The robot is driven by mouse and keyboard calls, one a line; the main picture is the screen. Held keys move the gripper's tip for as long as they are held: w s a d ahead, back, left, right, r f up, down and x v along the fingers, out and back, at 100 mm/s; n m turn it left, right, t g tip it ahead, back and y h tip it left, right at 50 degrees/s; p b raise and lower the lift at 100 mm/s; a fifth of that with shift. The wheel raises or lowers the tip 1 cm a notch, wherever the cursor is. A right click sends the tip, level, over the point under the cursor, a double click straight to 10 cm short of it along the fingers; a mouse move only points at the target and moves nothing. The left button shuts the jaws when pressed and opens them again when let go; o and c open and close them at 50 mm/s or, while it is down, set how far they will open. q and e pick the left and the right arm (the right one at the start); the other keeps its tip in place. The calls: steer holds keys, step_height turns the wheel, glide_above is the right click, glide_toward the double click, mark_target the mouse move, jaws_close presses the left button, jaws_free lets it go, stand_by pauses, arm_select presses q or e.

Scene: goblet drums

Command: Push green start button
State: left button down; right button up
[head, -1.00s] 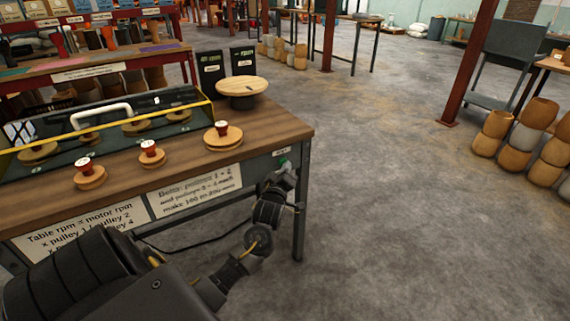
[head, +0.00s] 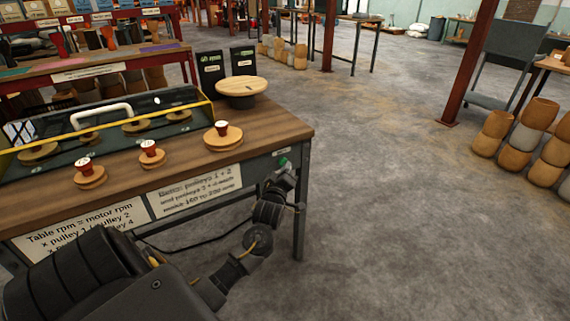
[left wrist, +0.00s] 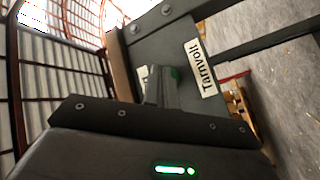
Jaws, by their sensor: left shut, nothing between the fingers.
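The green start button (head: 283,161) is at the right end of the workbench's front panel, under the wooden top. My left gripper (head: 287,173) is just below and in front of it, with its fingers pointing at the panel. In the left wrist view the shut fingers (left wrist: 158,88) reach toward the panel and hold nothing. A bit of the green button (left wrist: 175,73) shows beside the fingers, which hide the rest. I cannot tell whether the fingertips touch it. My right gripper is not in view.
The wooden bench top (head: 265,128) carries pulleys with red knobs and a round turntable (head: 241,86). A "Tarnvolt" label (left wrist: 200,68) is on the panel beside the button. Open concrete floor (head: 400,220) lies to the right of the bench.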

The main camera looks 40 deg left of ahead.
arm_select(q)
steer(key=shift+a, duration=0.1)
steer(key=shift+w+a+r, duration=0.1)
steer(key=shift+w+a, duration=0.05)
steer(key=shift+a, duration=0.2)
stand_by(0.3)
steer(key=shift+d+p, duration=0.15)
steer(key=shift+p, duration=0.4)
steer(key=shift+d, duration=0.1)
steer(key=s+d+p, duration=0.2)
steer(key=d, duration=0.4)
